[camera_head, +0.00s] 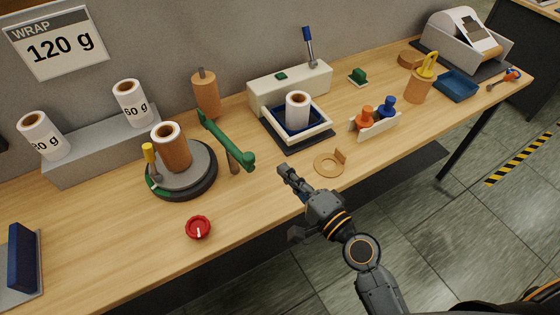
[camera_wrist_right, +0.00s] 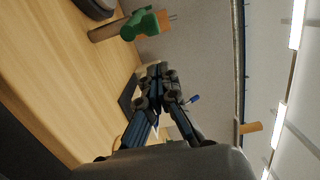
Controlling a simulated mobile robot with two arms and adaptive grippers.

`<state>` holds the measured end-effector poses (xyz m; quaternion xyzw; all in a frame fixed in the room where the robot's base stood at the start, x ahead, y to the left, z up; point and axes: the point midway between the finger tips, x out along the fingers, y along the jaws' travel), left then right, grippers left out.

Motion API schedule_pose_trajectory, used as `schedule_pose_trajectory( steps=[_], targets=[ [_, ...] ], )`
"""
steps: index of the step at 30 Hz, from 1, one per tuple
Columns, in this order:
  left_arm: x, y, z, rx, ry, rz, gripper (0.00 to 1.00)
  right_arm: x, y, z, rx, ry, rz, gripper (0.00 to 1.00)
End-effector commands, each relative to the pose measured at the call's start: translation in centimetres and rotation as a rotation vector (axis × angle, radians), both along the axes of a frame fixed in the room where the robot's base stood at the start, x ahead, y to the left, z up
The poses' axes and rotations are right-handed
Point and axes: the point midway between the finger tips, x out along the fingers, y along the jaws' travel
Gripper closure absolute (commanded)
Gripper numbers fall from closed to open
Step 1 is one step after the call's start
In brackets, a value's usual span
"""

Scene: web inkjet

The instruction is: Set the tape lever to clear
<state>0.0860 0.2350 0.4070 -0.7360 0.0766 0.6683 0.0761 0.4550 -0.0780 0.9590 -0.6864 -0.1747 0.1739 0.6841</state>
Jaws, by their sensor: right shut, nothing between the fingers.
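No lever carries a readable "tape" label, so I cannot tell which one is meant. A green swing arm (camera_head: 226,137) reaches across the table by a wooden post (camera_head: 232,160); its end also shows in the right wrist view (camera_wrist_right: 141,25). A lever with a blue handle (camera_head: 307,34) stands upright on the cream machine (camera_head: 262,99). A yellow-handled lever (camera_head: 149,153) stands on the dark round turntable (camera_head: 205,185). My right gripper (camera_head: 289,174) is shut and empty, right of the green arm's end and apart from it. My left gripper is not in view.
A white roll (camera_head: 297,108) stands in the machine's tray. A red knob (camera_head: 198,228) sits near the front edge.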

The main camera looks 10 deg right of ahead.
Motion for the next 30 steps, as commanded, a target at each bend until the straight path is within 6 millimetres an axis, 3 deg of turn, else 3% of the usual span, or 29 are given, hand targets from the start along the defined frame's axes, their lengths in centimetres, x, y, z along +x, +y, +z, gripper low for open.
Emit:
schedule_pose_trajectory(
  steps=[3, 7, 25, 30],
  targets=[
    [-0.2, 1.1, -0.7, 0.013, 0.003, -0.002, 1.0, -1.5, -0.5, -0.2, -0.001, 0.0, -0.001, 1.0],
    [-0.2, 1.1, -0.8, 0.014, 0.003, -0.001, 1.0, -2.2, -0.7, -0.1, 0.0, 0.0, -0.001, 1.0],
    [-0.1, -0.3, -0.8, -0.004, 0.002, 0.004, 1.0, -2.3, -0.7, 0.0, -0.004, -0.001, 0.0, 1.0],
    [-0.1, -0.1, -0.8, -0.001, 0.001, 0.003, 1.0, -3.7, 0.6, -1.0, -0.181, -0.011, 0.091, 1.0]
  ],
)
